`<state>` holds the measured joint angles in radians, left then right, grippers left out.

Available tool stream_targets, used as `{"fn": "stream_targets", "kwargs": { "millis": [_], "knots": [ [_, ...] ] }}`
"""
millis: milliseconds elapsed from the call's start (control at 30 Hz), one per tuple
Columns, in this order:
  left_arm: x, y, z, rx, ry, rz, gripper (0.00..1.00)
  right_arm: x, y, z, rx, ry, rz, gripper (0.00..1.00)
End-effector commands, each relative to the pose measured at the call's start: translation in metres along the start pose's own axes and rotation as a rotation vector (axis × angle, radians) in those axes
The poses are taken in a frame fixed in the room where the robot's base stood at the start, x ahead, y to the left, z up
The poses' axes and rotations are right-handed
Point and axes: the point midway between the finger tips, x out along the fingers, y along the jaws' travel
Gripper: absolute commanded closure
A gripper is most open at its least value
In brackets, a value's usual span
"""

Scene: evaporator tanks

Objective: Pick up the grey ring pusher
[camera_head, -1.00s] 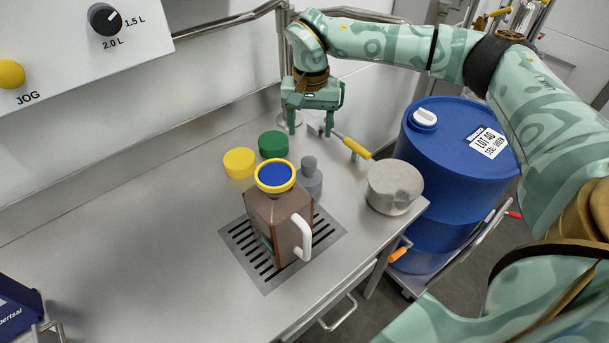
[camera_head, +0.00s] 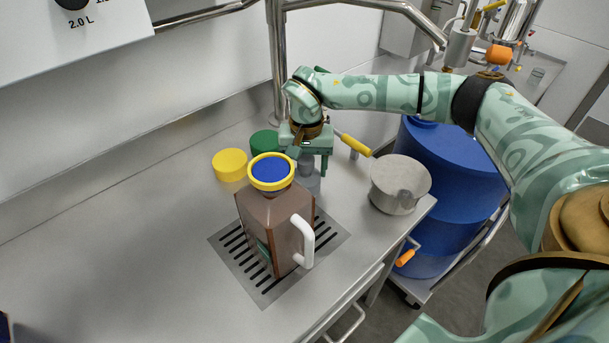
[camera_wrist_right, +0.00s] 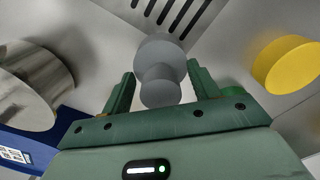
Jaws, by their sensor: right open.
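The grey ring pusher (camera_head: 312,183) stands on the steel counter behind the brown jug (camera_head: 275,225), partly hidden by my right gripper. In the right wrist view the pusher (camera_wrist_right: 160,55) shows a round knob and a wider body beyond it. My right gripper (camera_head: 310,165) is open and low over the pusher. In the wrist view its two fingers (camera_wrist_right: 160,88) stand on either side of the knob, with a gap visible at each side. My left gripper is not in view.
The jug with a blue and yellow top stands on a slotted drain plate (camera_head: 232,262). Yellow (camera_head: 230,165) and green (camera_head: 264,143) lids lie left of the gripper. A metal pot (camera_head: 392,190), a yellow-handled tool (camera_head: 355,146) and a blue drum (camera_head: 450,165) are to the right.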

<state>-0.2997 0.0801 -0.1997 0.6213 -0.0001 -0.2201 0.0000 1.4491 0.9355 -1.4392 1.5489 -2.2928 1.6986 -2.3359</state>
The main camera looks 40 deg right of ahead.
Motion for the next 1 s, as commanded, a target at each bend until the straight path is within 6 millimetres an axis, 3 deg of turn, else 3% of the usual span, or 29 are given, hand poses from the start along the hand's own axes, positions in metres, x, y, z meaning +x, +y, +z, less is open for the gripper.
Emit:
{"fn": "stream_targets", "kwargs": {
  "millis": [67, 233, 533, 667, 833, 1000],
  "knots": [
    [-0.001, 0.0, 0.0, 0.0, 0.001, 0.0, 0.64, -0.001, 0.0, 0.0, 0.0, 0.0, -0.001, 0.42],
    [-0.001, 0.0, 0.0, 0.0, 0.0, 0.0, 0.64, -0.001, 0.0, 0.0, 0.0, 0.0, 0.0, 0.9],
    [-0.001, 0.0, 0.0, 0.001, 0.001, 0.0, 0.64, -0.003, 0.0, 0.0, 0.0, 0.0, -0.001, 0.9],
    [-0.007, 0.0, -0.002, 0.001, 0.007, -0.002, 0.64, -0.013, -0.001, 0.0, 0.001, 0.002, -0.003, 0.9],
    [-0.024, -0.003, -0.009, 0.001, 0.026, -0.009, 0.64, -0.044, -0.001, 0.0, 0.001, 0.006, -0.006, 0.9],
    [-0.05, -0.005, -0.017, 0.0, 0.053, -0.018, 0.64, -0.086, 0.028, 0.022, 0.001, 0.007, -0.007, 0.9]
  ]
}}
